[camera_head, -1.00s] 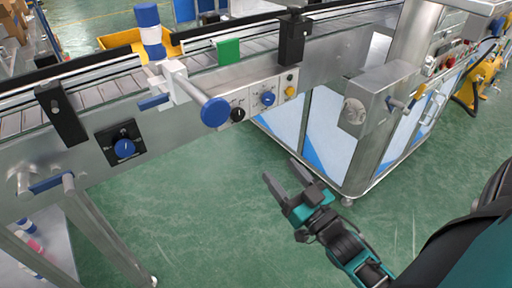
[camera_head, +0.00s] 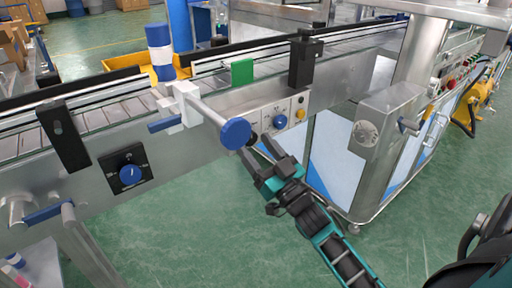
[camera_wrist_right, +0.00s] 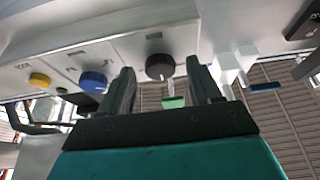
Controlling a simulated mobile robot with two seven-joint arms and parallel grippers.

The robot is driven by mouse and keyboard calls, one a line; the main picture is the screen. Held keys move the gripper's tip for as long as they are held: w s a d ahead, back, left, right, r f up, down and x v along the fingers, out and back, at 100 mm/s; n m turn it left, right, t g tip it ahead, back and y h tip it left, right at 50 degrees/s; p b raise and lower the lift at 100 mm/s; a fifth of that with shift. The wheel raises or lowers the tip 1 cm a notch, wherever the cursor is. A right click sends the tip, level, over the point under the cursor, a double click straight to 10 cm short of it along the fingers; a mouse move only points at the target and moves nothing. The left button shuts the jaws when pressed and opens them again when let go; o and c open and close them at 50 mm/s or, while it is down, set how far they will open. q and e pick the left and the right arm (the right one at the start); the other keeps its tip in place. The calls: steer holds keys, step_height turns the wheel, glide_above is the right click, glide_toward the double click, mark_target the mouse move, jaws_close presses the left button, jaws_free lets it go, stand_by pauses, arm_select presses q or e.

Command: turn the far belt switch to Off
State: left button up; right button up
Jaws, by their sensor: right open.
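The front panel of the conveyor carries a blue knob (camera_head: 280,121) and a yellow button (camera_head: 301,114). A black knob (camera_wrist_right: 159,66) on the same panel shows in the right wrist view, with a light pointer mark; my gripper mostly hides it in the head view. Another blue knob (camera_head: 131,174) sits on a black plate further left. The labels are too small to read, so I cannot tell which is the far belt switch. My right gripper (camera_head: 258,148) is open at the panel, its fingers either side of the black knob in the wrist view (camera_wrist_right: 160,72); contact is unclear.
A round blue handle end (camera_head: 235,133) on a metal rod sticks out just left of my right gripper. A steel box (camera_head: 385,120) stands to the right. A blue and white can (camera_head: 160,50) and a green block (camera_head: 242,72) are at the belt. The green floor below is clear.

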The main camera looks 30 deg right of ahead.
steer(key=shift+w+r, duration=0.2)
steer(key=shift+w, duration=0.25)
steer(key=c, duration=1)
